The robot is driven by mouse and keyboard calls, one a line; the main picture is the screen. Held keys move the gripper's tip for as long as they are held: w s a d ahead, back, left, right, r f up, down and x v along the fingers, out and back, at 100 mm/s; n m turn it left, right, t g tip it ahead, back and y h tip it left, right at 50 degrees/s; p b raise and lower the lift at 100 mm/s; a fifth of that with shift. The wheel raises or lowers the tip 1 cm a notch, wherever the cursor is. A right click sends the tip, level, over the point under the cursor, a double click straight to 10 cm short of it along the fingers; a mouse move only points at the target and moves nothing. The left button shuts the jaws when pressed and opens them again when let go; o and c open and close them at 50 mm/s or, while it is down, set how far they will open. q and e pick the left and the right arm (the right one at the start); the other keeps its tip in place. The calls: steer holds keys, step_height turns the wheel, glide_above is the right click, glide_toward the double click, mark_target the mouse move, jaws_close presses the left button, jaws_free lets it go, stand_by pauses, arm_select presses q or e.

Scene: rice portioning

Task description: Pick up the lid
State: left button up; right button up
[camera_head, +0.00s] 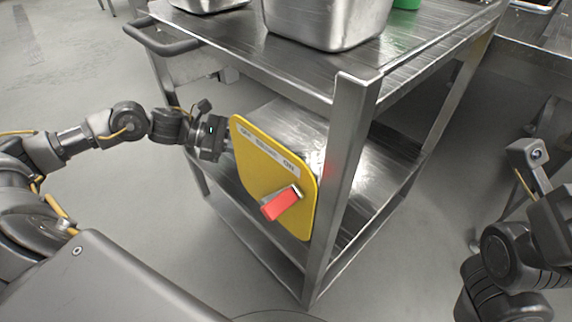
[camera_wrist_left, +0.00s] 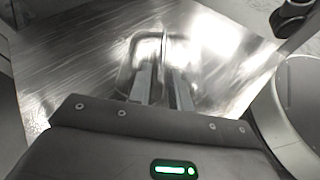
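In the left wrist view, a shiny steel lid (camera_wrist_left: 205,62) with a rounded raised or recessed outline lies ahead of the fingers. A thin upright handle (camera_wrist_left: 164,45) stands at its middle. My left gripper (camera_wrist_left: 162,72) is open, its two fingers apart and pointing at the handle, which lines up with the gap. I cannot tell whether they touch it. In the head view, my left gripper (camera_head: 222,140) reaches in at the side of the steel cart, at middle shelf height; its fingertips and the lid are not clear there. My right arm shows at the right edge, its fingers not visible.
The steel cart (camera_head: 345,150) has an upright corner post close to the left gripper and a top shelf above it. Deep steel pans (camera_head: 325,28) and a green container (camera_head: 406,4) stand on top. Another steel table (camera_head: 535,30) is at the right. Floor at left is clear.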

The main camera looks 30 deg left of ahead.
mark_target(271, 153)
arm_select(q)
steer(key=b+x, duration=0.1)
steer(key=x, duration=0.3)
steer(key=shift+w+d+f, duration=0.15)
steer(key=shift+d, duration=0.05)
steer(key=shift+b+x, duration=1.4)
steer(key=shift+x, duration=1.2)
jaws_close()
